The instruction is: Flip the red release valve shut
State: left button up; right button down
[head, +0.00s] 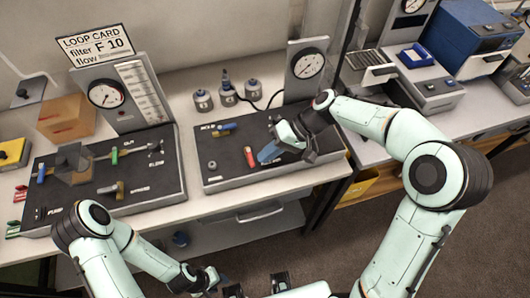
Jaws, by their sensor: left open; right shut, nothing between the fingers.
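A small red valve handle (249,156) stands on the black panel (222,180) at the middle of the bench. My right gripper (268,153) is just right of the red handle, low over the panel. It is shut and empty; whether it touches the handle I cannot tell. My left gripper (218,283) is low in front of the bench, away from the panels, and open.
A blue-handled part (224,127) and a grey ring (212,166) are on the same panel. A gauge (308,65) and several grey canisters (228,95) stand behind it.

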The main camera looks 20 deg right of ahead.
jog(key=shift+a, duration=0.4)
